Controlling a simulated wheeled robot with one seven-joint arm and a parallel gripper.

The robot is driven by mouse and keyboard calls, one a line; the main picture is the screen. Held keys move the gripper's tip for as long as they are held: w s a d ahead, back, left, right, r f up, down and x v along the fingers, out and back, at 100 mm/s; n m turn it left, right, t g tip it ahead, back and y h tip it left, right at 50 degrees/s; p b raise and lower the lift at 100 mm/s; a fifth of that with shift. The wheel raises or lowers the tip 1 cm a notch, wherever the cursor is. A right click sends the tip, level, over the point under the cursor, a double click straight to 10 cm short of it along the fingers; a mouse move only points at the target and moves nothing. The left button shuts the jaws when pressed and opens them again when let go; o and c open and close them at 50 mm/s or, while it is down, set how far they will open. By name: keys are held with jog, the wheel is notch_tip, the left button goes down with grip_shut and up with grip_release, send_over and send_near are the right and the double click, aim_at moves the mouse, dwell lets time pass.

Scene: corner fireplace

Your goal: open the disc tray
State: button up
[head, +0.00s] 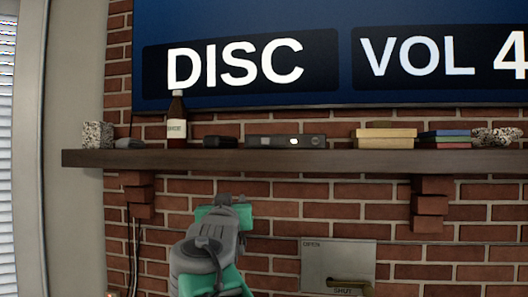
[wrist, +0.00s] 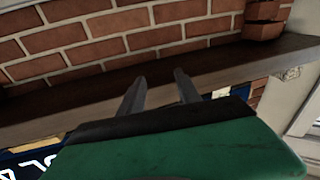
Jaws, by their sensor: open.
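A low dark grey box that looks like the disc player (head: 268,141) sits on the mantel shelf, with a small bright light on its front. No tray sticks out of it that I can make out. My gripper (wrist: 158,84) is open and empty in the wrist view, its two dark fingers apart in front of the shelf. In the head view my green and grey arm rises below the shelf, left of the player, and its fingers are hard to make out. The wall screen (head: 330,20) reads "DISC" and "VOL 4". The wrist view does not clearly show the player.
The wooden mantel shelf (head: 330,161) also holds a brown bottle (head: 176,128), a small black box (head: 220,142), a speckled block (head: 98,135), yellowish boxes (head: 385,138) and blue-green cases (head: 443,139). Brick brackets support it. A metal wall panel (head: 338,258) marked "SHUT" has a handle.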

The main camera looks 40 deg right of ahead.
aim_at(265, 141)
jog(key=s+d+r+m+h, duration=0.2)
jog(key=s+r+h, duration=0.1)
jog(key=r, duration=0.3)
jog(key=s+d+r+m+h, duration=0.1)
jog(key=s+d+r+h, duration=0.15)
jog(key=r, duration=0.35)
jog(key=shift+g, duration=0.4)
jog(key=p+x, duration=0.3)
jog(key=x, duration=0.4)
jog(key=shift+w+f, duration=0.15)
jog(key=shift+w, duration=0.1)
jog(key=shift+w+d, duration=0.2)
jog(key=shift+d, duration=0.05)
jog(key=shift+c, duration=0.2)
grip_shut()
